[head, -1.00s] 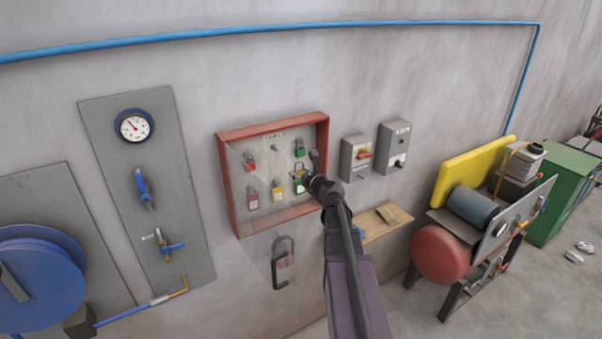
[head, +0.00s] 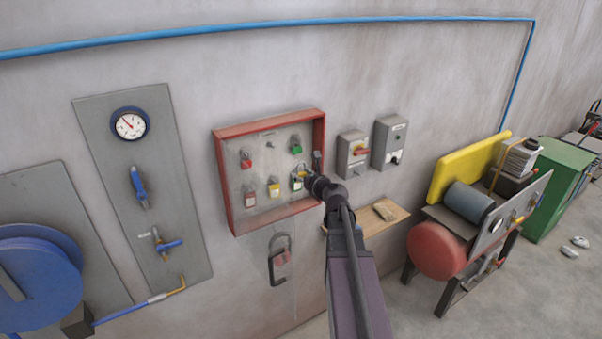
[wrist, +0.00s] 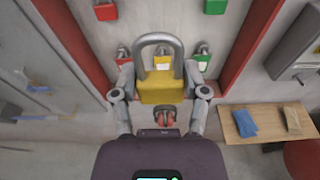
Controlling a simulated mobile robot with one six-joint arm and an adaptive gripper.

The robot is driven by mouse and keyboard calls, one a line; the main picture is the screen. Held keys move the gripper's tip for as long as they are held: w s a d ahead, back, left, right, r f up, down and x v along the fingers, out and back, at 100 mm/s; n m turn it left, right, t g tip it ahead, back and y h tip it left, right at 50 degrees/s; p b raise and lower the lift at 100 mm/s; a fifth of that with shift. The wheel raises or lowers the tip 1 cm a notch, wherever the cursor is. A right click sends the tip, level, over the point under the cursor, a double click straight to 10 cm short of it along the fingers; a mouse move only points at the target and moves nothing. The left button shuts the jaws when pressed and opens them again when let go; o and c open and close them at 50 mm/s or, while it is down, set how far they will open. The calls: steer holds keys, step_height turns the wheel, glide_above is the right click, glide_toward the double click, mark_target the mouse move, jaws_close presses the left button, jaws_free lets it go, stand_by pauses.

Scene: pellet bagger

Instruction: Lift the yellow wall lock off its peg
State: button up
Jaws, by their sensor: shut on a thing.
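My gripper (wrist: 160,98) is shut on a yellow padlock (wrist: 160,90), one finger on each side of its body. Its grey shackle points up in the wrist view, with no peg seen through it. In the head view the gripper (head: 305,178) is in front of the right part of the red-framed lock box (head: 218,185), and only a little of the held lock (head: 302,173) shows. A bare peg (head: 269,145) stands in the top row between a red lock (head: 245,160) and a green lock (head: 296,146).
The bottom row holds a red lock (head: 249,197), another yellow lock (head: 274,188) and a green lock (head: 297,184). A large lockout hasp (head: 280,258) hangs below the box. Switch boxes (head: 353,155) and a wooden shelf (head: 372,216) are at the right.

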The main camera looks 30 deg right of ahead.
steer(key=s, duration=0.6)
steer(key=shift+s, duration=0.3)
stand_by(1.0)
steer(key=shift+d, duration=0.1)
stand_by(0.4)
step_height(320, 180, down, 23)
steer(key=b, duration=2.3)
steer(key=shift+f, duration=0.15)
